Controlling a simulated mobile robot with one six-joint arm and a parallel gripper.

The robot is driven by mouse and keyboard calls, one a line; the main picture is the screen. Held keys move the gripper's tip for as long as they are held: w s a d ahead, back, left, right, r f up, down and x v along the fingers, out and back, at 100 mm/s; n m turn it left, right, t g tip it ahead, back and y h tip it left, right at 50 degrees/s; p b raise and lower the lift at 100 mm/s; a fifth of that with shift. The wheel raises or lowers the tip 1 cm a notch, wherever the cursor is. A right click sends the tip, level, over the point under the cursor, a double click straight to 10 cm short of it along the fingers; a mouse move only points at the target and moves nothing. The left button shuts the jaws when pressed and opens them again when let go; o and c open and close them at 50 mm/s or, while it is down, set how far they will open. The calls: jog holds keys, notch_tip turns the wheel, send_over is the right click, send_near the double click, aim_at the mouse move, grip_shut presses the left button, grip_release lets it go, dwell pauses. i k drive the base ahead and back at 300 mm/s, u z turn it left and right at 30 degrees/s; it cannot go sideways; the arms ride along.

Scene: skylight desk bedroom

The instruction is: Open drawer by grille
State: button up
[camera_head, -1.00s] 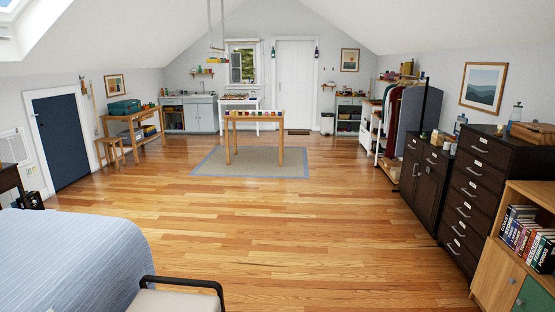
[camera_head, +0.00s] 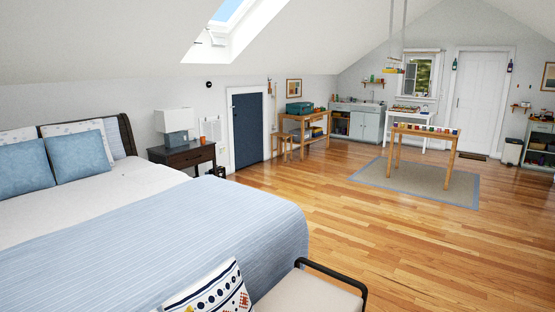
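A white wall grille (camera_head: 211,130) shows on the left wall, just left of the dark blue door. A dark wooden nightstand (camera_head: 160,153) stands below and beside it, next to the bed. Its drawer front (camera_head: 191,156) faces the room and looks shut. A small handle seems to show on the drawer, too small to make out well. The nightstand's lower part is partly hidden by the bed. My gripper is not in view.
The bed (camera_head: 230,215) fills the left foreground. A cushioned bench (camera_head: 310,293) with a dark armrest stands at its foot. Open wood floor (camera_head: 340,235) lies right of the bed. A white lamp (camera_head: 174,120) stands on the nightstand. A table (camera_head: 425,137) stands on the rug.

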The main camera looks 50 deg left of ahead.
aim_at(182, 161)
jog(key=u, duration=0.7)
jog(key=i, duration=5.55)
jog(key=u, duration=2.6)
